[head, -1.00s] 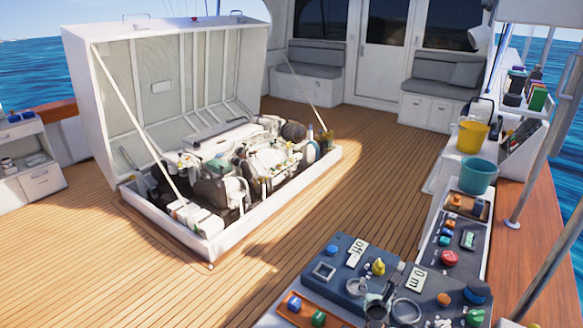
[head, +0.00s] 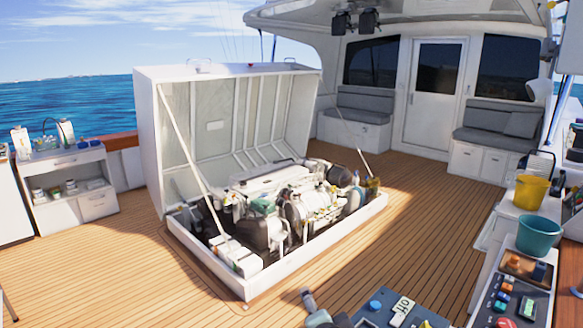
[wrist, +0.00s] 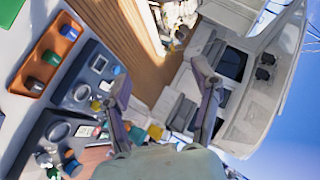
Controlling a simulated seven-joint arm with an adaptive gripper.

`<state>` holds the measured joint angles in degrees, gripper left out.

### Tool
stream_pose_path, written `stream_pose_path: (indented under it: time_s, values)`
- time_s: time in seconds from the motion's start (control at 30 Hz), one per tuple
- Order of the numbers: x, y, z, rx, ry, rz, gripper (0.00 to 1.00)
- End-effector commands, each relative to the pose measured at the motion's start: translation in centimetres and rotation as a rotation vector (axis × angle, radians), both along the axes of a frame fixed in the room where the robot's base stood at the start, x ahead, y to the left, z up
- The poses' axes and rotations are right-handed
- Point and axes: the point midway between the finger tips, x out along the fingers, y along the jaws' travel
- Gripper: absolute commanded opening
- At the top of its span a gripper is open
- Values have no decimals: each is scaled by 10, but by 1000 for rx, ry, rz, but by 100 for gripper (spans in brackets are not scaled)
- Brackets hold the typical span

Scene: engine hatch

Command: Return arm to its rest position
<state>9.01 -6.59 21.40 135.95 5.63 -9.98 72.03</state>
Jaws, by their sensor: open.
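My gripper (wrist: 162,82) shows in the wrist view with its two fingers spread wide apart. Nothing is between the fingers, only the deck and seats far behind them. The gripper points out over the deck, with the control console (wrist: 75,90) to its left in the wrist view. A small grey part at the bottom edge of the head view may belong to my arm; I cannot tell.
The engine hatch (head: 255,290) stands open on the deck with the engine (head: 300,208) inside. A control console (head: 375,308) fills the lower right. Yellow (head: 531,192) and teal (head: 539,235) buckets stand at the right. The wooden deck (head: 100,275) is clear at left.

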Motion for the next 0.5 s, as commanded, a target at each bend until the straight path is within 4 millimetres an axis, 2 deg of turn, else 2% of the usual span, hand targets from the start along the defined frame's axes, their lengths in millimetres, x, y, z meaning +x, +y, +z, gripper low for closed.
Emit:
stream_pose_path:
  time_s: [0.03,0.13,0.3,0.4,0.5]
  values:
    - [-23,-5,10,-83,29,34,63]
    - [-76,-21,7,-247,169,137,63]
    - [-165,-44,-31,-429,493,418,63]
    - [-211,-46,-56,-496,695,656,63]
    - [-247,-44,-64,-560,816,890,63]
